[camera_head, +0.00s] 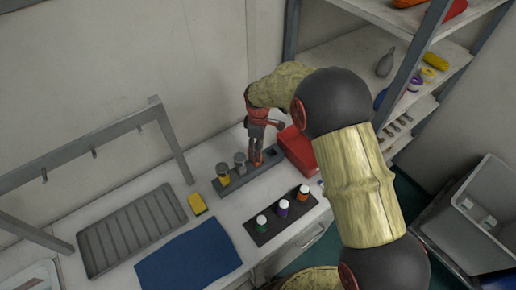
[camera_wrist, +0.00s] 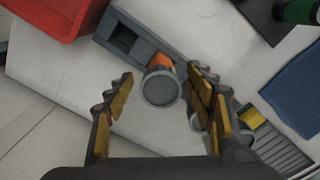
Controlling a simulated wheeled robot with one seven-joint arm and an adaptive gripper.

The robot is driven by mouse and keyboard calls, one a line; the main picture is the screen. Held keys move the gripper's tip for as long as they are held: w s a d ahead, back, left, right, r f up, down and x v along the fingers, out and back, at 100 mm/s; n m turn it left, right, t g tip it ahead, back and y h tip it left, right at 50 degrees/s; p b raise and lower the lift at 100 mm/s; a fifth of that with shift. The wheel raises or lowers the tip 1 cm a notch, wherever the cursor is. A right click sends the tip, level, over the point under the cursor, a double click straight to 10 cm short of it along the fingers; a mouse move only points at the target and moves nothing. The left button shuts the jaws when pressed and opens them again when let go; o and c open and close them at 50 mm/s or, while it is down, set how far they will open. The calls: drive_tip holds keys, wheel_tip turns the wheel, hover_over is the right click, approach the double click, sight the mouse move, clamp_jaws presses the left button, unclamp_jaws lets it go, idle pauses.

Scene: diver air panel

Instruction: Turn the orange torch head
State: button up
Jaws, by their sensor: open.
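The orange torch (camera_wrist: 162,62) has a round grey end facing the camera in the wrist view. It rises from the grey slotted rack (camera_wrist: 140,42), and its orange part shows just behind the round end. In the head view its orange body (camera_head: 256,158) stands at the right part of the rack (camera_head: 236,183), partly hidden by my gripper. My gripper (camera_wrist: 160,75) is open, with one finger on each side of the torch and visible gaps. In the head view my gripper (camera_head: 262,141) is directly over the torch, pointing down.
Yellow (camera_head: 223,175) and grey (camera_head: 240,163) torches share the rack. A red bin (camera_head: 298,150) stands close right of it. A yellow sponge (camera_head: 197,203), ribbed tray (camera_head: 130,232) and blue cloth (camera_head: 190,258) lie left.

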drive_tip(key=c, duration=0.3)
drive_tip(key=c, duration=0.8)
drive_tip(key=shift+c, duration=0.3)
